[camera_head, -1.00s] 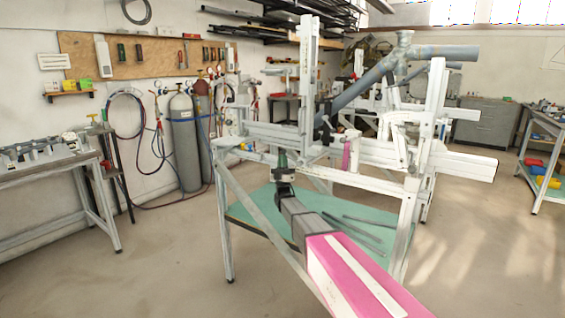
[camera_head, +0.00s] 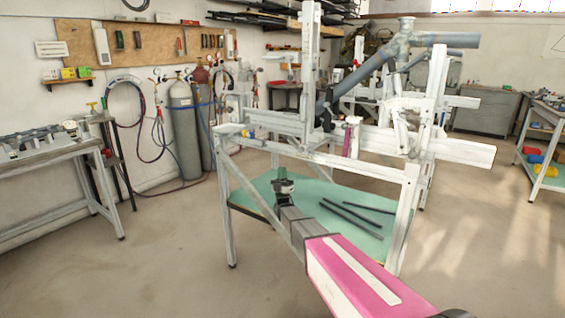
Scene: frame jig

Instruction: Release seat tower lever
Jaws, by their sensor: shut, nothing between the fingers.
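The frame jig (camera_head: 300,125) stands in the middle, with a grey bicycle frame (camera_head: 375,75) held in its upper part. A tall upright tower (camera_head: 311,65) rises left of the frame tubes, and another tower (camera_head: 433,85) rises on the right. A small magenta handle (camera_head: 348,140) hangs by the cross rail. A small yellow-tipped part (camera_head: 247,134) is at the rail's left end. I cannot tell which one is the seat tower lever. My gripper (camera_head: 283,172) is shut and empty. It appears below the front rail, over the green shelf, apart from both handles. Its fingertips are small and dark.
The green lower shelf (camera_head: 262,186) holds several dark tubes (camera_head: 350,215). A workbench (camera_head: 40,150) stands at the left and gas cylinders (camera_head: 183,130) stand by the wall. A shelf unit with bins (camera_head: 545,150) is at the right. Open floor surrounds the jig.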

